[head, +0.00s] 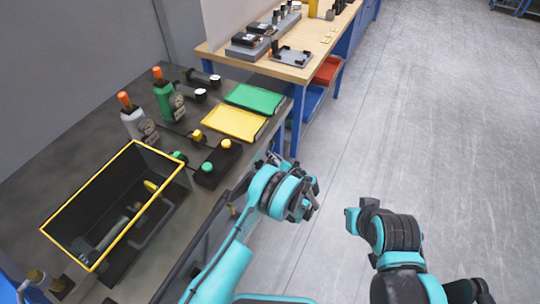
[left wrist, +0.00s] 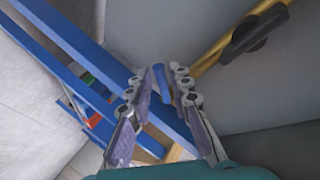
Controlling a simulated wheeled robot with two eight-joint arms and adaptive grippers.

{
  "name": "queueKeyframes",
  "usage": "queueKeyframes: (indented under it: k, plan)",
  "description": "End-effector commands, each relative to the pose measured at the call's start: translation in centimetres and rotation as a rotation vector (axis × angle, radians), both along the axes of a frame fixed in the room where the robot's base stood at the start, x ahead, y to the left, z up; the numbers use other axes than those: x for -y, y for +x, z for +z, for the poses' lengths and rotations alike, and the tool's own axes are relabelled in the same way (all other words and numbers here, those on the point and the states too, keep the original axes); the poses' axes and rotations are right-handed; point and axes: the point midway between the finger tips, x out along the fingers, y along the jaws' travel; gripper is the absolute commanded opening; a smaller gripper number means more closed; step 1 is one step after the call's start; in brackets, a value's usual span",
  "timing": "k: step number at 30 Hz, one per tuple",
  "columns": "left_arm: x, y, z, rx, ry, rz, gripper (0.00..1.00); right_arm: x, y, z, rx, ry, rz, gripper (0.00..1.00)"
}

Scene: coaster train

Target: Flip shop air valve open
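In the left wrist view, a brass-yellow pipe with a black lever-like part (left wrist: 250,36), which looks like the shop air valve, runs along the grey surface at upper right. A short blue piece (left wrist: 162,84) shows between my left fingertips; I cannot tell if it belongs to the valve. My left gripper (left wrist: 158,74) is open, its two fingers apart with a gap between the tips, left of the black part. In the head view my left wrist is beside the dark bench's right edge, and the valve cannot be made out clearly. My right gripper (head: 358,212) is over the floor; its fingers are unclear.
The dark bench (head: 60,175) carries a yellow-rimmed black bin (head: 118,158), bottles, a green tray (head: 255,99), a yellow tray (head: 234,122) and a black button box (head: 216,165). A wooden workbench (head: 315,50) with blue legs stands behind. The floor at right is clear.

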Motion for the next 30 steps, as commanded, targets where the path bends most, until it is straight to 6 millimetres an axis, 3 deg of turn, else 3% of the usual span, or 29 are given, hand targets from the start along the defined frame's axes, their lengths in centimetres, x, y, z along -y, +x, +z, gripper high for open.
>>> queueKeyframes:
  k: [6,15,18,30]
  plan:
    - [-1.3,1.8,-0.8,-0.001,0.000,0.001,0.20,0.0,0.0,-0.9,0.000,0.000,0.000,0.00]
    - [-1.4,2.0,-0.7,0.000,-0.001,-0.001,0.20,0.0,0.0,-0.8,0.000,0.000,0.000,0.00]
    - [-1.4,2.0,-0.7,0.000,-0.001,-0.001,0.00,0.0,0.0,-0.8,0.000,0.000,0.000,0.00]
    - [-1.5,1.6,-0.2,-0.112,0.045,-0.001,0.00,0.0,0.0,-0.6,0.000,0.000,0.000,0.00]
